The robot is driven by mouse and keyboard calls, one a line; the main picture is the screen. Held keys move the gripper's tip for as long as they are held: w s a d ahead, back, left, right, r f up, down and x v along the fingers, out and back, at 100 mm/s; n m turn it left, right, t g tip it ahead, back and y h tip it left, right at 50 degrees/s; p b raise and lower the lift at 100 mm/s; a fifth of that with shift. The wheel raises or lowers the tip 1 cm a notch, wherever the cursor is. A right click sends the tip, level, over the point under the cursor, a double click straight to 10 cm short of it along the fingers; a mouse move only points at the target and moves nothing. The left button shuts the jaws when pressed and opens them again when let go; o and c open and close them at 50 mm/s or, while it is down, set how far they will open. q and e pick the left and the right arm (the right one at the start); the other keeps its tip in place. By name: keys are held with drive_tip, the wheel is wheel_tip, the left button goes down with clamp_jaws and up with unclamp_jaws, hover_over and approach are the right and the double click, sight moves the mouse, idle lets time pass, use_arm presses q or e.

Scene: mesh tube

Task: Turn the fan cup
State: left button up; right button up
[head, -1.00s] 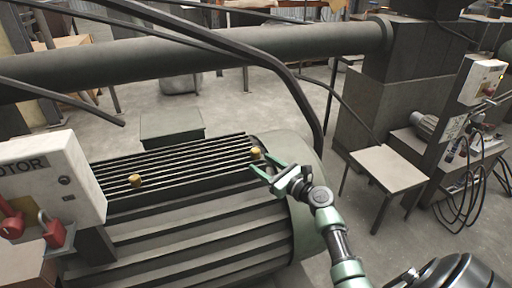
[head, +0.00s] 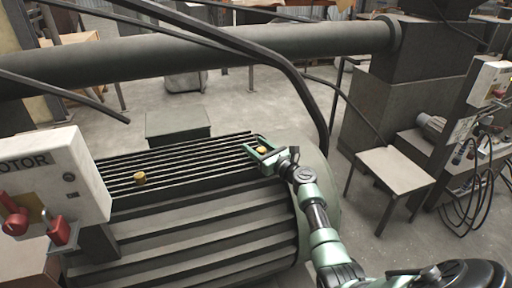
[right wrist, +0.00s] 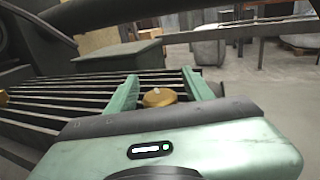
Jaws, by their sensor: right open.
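A small brass-yellow cup (head: 262,150) sits on the ribbed top of the large grey-green motor (head: 190,235), near its right end. I take it for the fan cup. My right gripper (head: 258,155) is open, with its green fingers on either side of this cup. In the right wrist view the cup (right wrist: 158,97) shows between the two fingers (right wrist: 160,88), with gaps visible at both sides. Its lower part is hidden by the gripper body. A second similar yellow cup (head: 139,178) sits further left on the motor. My left gripper is out of view.
A white box marked MOTOR (head: 52,180) with red locks (head: 58,230) stands at the left. A thick pipe (head: 200,60) and dark bent bars cross above the motor. A small table (head: 395,172) stands at the right, with open floor beyond the motor.

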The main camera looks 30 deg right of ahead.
clamp_jaws()
drive_tip(key=m+h+p, duration=0.2)
drive_tip(key=h, duration=0.1)
drive_tip(key=shift+d+r, duration=0.1)
drive_tip(key=shift+d, duration=0.05)
drive_tip(key=m+h, duration=0.1)
drive_tip(key=h+p, duration=0.1)
drive_tip(key=shift+d+m+h, duration=0.2)
drive_tip(key=shift+m+h, duration=0.2)
drive_tip(key=shift+d+f+m+g+h, duration=0.2)
drive_tip(key=shift+m+g+h, duration=0.3)
drive_tip(key=shift+m+h, duration=0.45)
drive_tip(key=shift+s+d+m+g+h+b, duration=0.15)
drive_tip(key=shift+m+g+h+b, duration=0.3)
drive_tip(key=shift+h, duration=0.4)
drive_tip(key=shift+s+d+m+g+h+b, duration=0.15)
drive_tip(key=shift+m+g+h+b, duration=0.25)
drive_tip(key=shift+h, duration=0.4)
drive_tip(key=shift+m+h, duration=0.3)
drive_tip(key=shift+h, duration=0.1)
